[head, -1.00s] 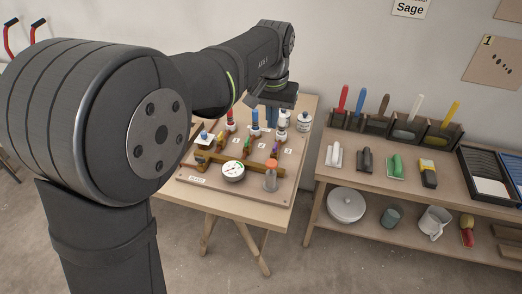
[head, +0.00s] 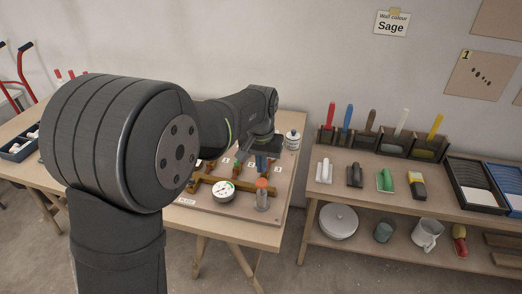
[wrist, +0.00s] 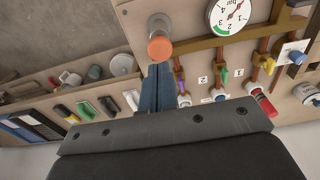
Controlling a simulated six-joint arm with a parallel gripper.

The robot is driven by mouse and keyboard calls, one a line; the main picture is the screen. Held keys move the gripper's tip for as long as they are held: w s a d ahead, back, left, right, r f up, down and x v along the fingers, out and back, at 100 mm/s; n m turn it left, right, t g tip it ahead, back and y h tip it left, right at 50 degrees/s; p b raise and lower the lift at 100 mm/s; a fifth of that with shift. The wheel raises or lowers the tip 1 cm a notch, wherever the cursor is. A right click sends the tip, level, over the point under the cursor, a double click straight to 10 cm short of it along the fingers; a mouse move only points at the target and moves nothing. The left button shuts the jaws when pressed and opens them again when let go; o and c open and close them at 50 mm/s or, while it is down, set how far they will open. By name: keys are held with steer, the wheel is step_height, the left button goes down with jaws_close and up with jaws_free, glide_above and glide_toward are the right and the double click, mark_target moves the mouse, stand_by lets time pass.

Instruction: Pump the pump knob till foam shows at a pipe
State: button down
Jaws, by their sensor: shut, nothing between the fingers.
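The pump knob (head: 262,183) is an orange cap on a clear upright cylinder at the board's front right. In the wrist view the orange knob (wrist: 160,47) shows just beyond my fingertips. My gripper (head: 262,165) is shut and empty, with blue fingers pointing down, close behind and above the knob. In the wrist view its fingertips (wrist: 160,68) look just short of the knob; contact cannot be told. A brass pipe (head: 205,181) runs along the board, with branches and coloured valve levers. My arm hides much of them in the head view.
A round gauge (head: 223,191) stands left of the knob; it also shows in the wrist view (wrist: 230,14). Bottles stand behind the branches, including one white bottle (head: 292,140). A shelf (head: 340,196) with trowels and brushes stands to the right, across a gap.

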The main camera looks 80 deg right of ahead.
mark_target(261, 182)
steer(key=shift+d+f, duration=0.15)
steer(key=shift+f, duration=2.1)
steer(key=shift+f, duration=1.55)
step_height(261, 182, up, 14)
steer(key=shift+a+r, duration=0.2)
steer(key=shift+a, duration=0.2)
